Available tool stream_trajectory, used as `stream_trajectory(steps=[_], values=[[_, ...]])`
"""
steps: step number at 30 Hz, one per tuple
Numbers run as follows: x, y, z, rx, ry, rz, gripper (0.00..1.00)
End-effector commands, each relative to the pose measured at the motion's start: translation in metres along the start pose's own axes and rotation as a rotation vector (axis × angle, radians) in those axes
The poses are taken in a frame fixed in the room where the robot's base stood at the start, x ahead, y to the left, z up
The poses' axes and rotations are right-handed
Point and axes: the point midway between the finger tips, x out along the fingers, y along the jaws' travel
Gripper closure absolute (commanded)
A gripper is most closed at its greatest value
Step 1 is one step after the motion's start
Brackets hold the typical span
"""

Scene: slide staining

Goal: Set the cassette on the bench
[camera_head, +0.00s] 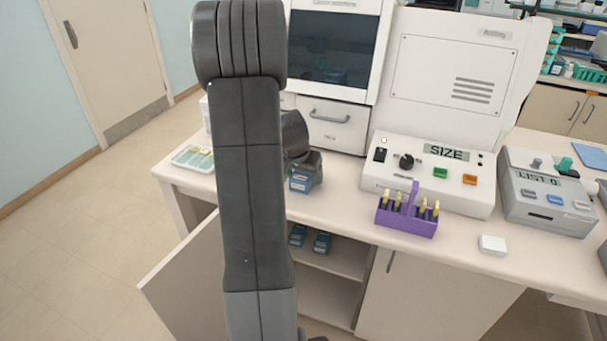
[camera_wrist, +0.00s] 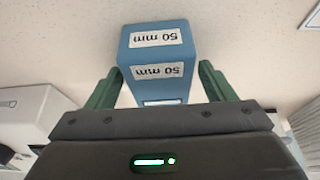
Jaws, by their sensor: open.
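The cassette is a blue block with white "50 mm" labels (camera_wrist: 158,52), upside down in the wrist view. In the head view the blue cassette (camera_head: 301,183) is at the bench top (camera_head: 340,207), near its front edge and partly under my wrist. It appears to rest on the bench, but its underside is hidden. My gripper (camera_wrist: 160,74) is open, with one green finger on each side of the cassette. Whether the fingers touch it I cannot tell.
A purple rack (camera_head: 407,220) with several yellow-topped items stands to the right, before a white "SIZE" device (camera_head: 430,178). A tray (camera_head: 194,158) lies on the left. Two blue cassettes (camera_head: 298,235) (camera_head: 322,243) sit in the open cupboard below. A cupboard door (camera_head: 185,275) stands open.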

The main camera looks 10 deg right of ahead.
Motion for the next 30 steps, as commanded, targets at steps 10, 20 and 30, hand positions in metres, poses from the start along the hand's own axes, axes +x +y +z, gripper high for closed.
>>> stream_trajectory(steps=[10,20,30], values=[[-0.018,-0.001,-0.002,0.001,0.003,-0.001,0.24],[-0.081,-0.001,-0.002,0.000,0.004,-0.002,0.24],[-0.120,0.000,-0.001,0.000,0.001,-0.001,0.24]])
